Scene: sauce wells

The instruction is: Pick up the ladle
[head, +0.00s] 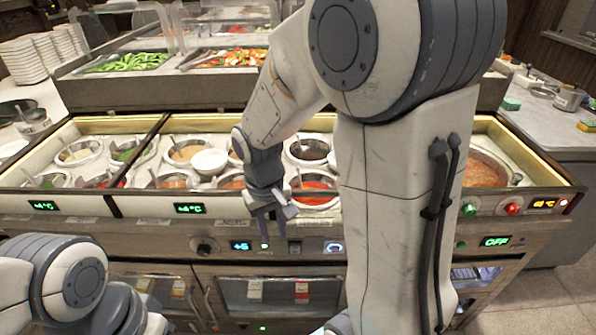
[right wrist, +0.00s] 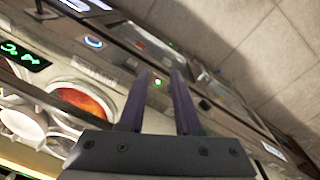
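Several sauce wells sit in the counter, and thin handles stick up from some of them; I cannot tell which belongs to the ladle. One handle (head: 299,178) stands in the red sauce well (head: 316,199), and another handle (head: 517,179) leans in the large soup well (head: 484,172) at right. My right gripper (head: 272,214) is at the counter's front edge, left of the red sauce well. In the right wrist view its fingers (right wrist: 159,82) are apart with nothing between them. An orange-red sauce well (right wrist: 85,101) shows left of them. My left gripper is out of view.
The front control panel (head: 290,246) with lit displays lies below the wells. Trays of green vegetables (head: 130,62) and mixed vegetables (head: 228,58) stand behind. Stacked white plates (head: 24,60) are at far left. My right arm hides wells at centre right.

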